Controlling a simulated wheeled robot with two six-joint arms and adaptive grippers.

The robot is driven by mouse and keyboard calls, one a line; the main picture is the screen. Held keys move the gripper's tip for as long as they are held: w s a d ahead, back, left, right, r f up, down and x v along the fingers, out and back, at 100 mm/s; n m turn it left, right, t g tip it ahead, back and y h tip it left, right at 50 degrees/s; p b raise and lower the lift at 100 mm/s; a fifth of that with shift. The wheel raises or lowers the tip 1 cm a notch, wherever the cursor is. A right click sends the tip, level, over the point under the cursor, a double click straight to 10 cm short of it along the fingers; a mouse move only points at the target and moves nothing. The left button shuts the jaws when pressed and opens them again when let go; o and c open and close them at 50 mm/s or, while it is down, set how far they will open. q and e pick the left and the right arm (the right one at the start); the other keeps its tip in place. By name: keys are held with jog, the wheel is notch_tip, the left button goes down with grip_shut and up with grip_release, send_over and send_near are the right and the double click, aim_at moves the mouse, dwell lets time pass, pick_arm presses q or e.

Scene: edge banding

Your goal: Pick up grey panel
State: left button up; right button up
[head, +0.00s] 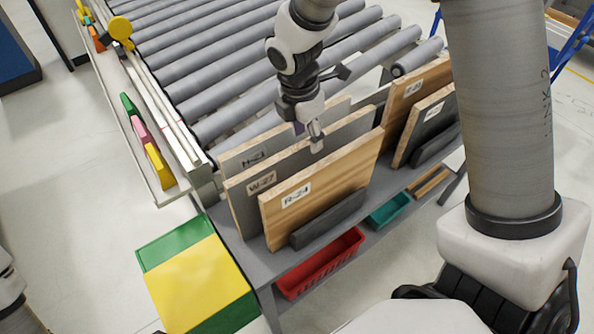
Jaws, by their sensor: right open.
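A grey-faced panel labelled W-27 (348,132) stands upright in a rack, between a wood panel labelled R-24 (325,184) in front and a panel labelled N-21 (241,162) behind. R-24 hides most of its lower face. My right gripper (317,144) points down at the upper edge of W-27, near the middle of its length. It is open; whether its fingers straddle the edge or touch it, I cannot tell. My left gripper is not in view.
More upright panels (422,87) stand at the right. A roller conveyor (230,65) lies behind. A red bin (320,265) and a teal bin (389,211) sit below the rack. A yellow and green box (197,283) stands at the front left.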

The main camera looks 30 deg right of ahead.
aim_at(308, 156)
jog(key=shift+w+f, duration=0.1)
jog(key=shift+f, duration=0.5)
jog(key=f, duration=0.4)
jog(key=d+f, duration=0.1)
jog(key=f, duration=0.2)
jog(key=shift+w+f, duration=0.1)
jog(key=shift+w, duration=0.1)
jog(key=shift+w+f, duration=0.1)
jog(key=shift+w, duration=0.05)
grip_shut()
